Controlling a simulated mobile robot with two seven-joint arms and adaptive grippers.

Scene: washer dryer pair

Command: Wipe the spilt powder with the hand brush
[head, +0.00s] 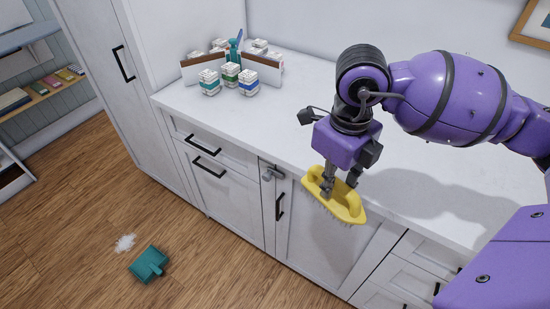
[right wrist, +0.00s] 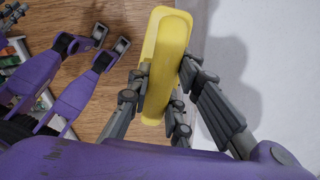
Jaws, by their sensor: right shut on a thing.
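The yellow hand brush (head: 345,203) is in my right gripper (head: 341,184), with its bristles facing down, in front of the counter's front edge and well above the floor. In the right wrist view my right gripper's fingers (right wrist: 160,100) close on both sides of the yellow brush (right wrist: 168,50). The spilt powder (head: 125,243) is a small white patch on the wooden floor at the lower left, well away from the brush. My left gripper does not show in the head view.
A teal dustpan (head: 147,266) lies on the floor beside the powder. The white counter (head: 290,125) holds several small white jars (head: 230,76) and a divider at the back left. White cabinets (head: 225,205) stand below it. Open floor lies around the powder.

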